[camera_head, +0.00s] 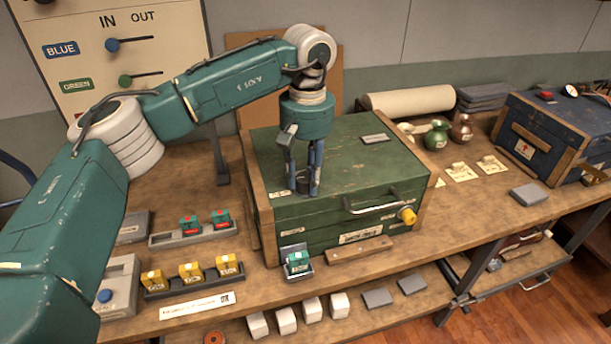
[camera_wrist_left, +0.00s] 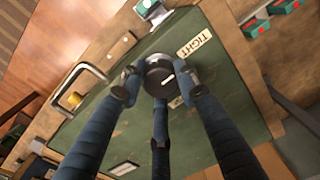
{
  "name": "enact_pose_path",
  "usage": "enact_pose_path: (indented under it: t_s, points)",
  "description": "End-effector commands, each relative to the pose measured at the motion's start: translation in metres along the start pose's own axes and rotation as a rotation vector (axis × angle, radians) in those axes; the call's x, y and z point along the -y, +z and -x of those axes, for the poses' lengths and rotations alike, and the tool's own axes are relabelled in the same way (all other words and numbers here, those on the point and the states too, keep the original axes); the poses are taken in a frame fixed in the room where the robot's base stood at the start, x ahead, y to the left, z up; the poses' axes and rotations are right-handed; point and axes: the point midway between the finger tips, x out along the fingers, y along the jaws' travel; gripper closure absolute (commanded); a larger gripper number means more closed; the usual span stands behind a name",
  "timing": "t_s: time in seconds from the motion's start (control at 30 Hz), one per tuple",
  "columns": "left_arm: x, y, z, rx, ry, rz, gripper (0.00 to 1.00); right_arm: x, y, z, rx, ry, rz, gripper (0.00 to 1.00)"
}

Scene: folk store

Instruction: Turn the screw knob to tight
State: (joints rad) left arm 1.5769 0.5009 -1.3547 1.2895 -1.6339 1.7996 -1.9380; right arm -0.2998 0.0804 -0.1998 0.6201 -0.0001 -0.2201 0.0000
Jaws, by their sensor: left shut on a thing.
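The screw knob (camera_wrist_left: 158,66) is a round dark knob with a white pointer mark, on the lid of the green chest (camera_head: 345,160). In the left wrist view a cream label (camera_wrist_left: 196,44) reading TIGHT lies beside it, and the pointer mark is not lined up with the middle of that label. A second label by the knob is mostly hidden by a finger. My left gripper (camera_head: 305,188) points straight down over the lid, its blue fingers closed around the knob; it also shows in the left wrist view (camera_wrist_left: 157,88). My right gripper is not in view.
The chest has a front handle (camera_head: 372,204) and a yellow knob (camera_head: 407,215). Racks with yellow blocks (camera_head: 191,271) and green-red blocks (camera_head: 205,222) stand to the left on the wooden bench. A blue case (camera_head: 555,135) and small vases (camera_head: 437,135) stand to the right.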

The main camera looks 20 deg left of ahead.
Motion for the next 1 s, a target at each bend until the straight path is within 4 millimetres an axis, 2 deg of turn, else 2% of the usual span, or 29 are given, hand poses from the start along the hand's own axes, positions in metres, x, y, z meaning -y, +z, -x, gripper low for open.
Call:
enact_pose_path:
  t_s: [0.03, 0.1, 0.47, 0.57, 0.8, 1.0]
  points:
    - [0.000, -0.001, 0.002, -0.003, 0.002, -0.001, 0.62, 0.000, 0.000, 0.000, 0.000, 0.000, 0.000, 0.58]
    - [0.000, -0.001, 0.001, -0.003, 0.002, -0.001, 0.49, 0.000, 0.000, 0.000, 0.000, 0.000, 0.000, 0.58]
    - [0.000, 0.000, 0.005, -0.002, 0.001, 0.000, 0.49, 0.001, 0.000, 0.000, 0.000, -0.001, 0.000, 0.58]
    - [-0.001, -0.001, 0.017, -0.003, 0.003, 0.000, 0.49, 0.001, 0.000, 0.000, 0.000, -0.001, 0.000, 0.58]
    - [-0.001, -0.001, 0.068, -0.004, 0.003, 0.000, 0.49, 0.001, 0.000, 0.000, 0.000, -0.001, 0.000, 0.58]
    - [-0.001, 0.000, 0.104, -0.004, 0.002, 0.000, 0.49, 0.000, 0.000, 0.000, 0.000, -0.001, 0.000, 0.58]
